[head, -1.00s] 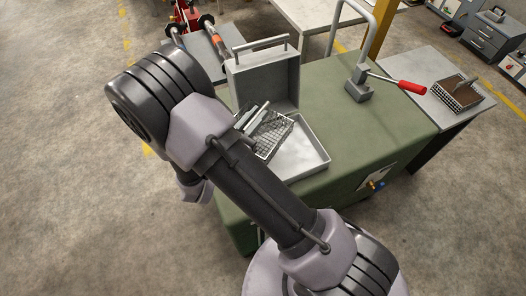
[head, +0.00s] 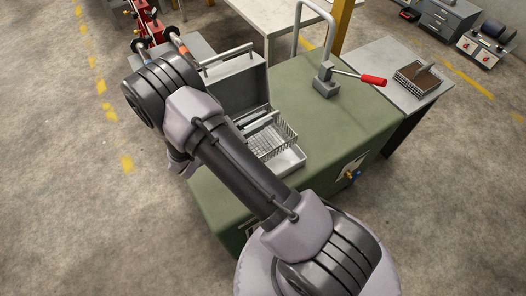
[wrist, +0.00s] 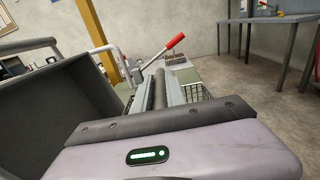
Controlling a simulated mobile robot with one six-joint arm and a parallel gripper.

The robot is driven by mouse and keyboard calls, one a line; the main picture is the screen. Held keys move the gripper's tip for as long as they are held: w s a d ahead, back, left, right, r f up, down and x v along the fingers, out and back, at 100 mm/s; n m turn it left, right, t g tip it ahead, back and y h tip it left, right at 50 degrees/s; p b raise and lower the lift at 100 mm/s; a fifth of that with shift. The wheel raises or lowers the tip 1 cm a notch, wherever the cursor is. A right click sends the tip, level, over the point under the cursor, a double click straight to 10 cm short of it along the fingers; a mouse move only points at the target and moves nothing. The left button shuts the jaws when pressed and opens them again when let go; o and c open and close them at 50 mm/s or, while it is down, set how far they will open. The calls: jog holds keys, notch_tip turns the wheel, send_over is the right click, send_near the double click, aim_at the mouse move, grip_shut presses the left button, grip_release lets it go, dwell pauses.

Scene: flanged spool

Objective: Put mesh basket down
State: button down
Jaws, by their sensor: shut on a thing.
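The mesh basket (head: 271,141) is a grey wire basket over the open tray of a grey lidded box (head: 290,164) on the green bench. It looks roughly level; I cannot tell whether it touches the tray floor. My gripper (head: 261,121) is shut on the basket at its far left side, partly hidden behind my arm. In the wrist view, the basket's mesh (wrist: 194,93) shows beyond the gripper body. The fingertips' contact is hidden there.
The box's raised lid (head: 238,92) stands close beside my gripper. A red-handled lever (head: 372,80) stands on the green bench (head: 335,130). A brown-filled wire holder (head: 416,77) sits on the grey table at right. The bench's right part is mostly clear.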

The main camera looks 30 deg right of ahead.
aim_at(263, 140)
jog(key=shift+g, duration=0.3)
jog(key=f+b, duration=0.1)
jog(key=f, duration=0.2)
jog(key=f+b, duration=0.1)
jog(key=f, duration=0.2)
jog(key=f+b, duration=0.2)
jog(key=f, duration=0.2)
jog(key=shift+s+d, duration=0.15)
jog(key=shift+d, duration=0.1)
jog(key=shift+f, duration=0.2)
jog(key=c, duration=1.4)
grip_release()
jog(key=shift+o, duration=0.2)
jog(key=shift+r, duration=0.1)
